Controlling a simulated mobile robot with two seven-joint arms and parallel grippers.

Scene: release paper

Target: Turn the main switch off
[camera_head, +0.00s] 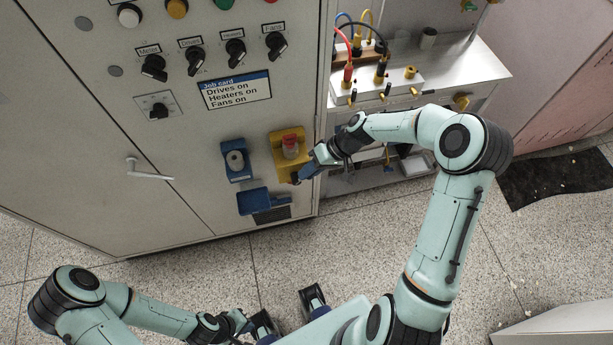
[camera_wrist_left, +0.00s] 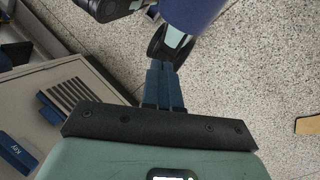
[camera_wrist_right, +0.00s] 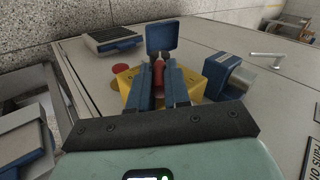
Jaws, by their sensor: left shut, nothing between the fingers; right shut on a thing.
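A yellow switch box (camera_head: 278,157) with a red handle (camera_head: 291,151) is on the lower right of the grey cabinet front. It also shows in the right wrist view, where the yellow box (camera_wrist_right: 190,80) sits behind my fingers. My right gripper (camera_wrist_right: 163,76) is shut on the red handle (camera_wrist_right: 158,72); in the head view this gripper (camera_head: 306,173) is at the box's lower right edge, and its grip is partly hidden. My left gripper (camera_head: 243,321) is low in front of the cabinet, over the floor. In the left wrist view its fingers (camera_wrist_left: 164,68) are together and empty.
A blue holder (camera_head: 228,147) with a grey part is left of the yellow box. A blue tray (camera_head: 252,203) and a vent (camera_head: 272,215) are below. Black knobs (camera_head: 235,50), a job card (camera_head: 236,90) and a cabinet handle (camera_head: 150,174) are on the front. A metal bench (camera_head: 465,66) stands right.

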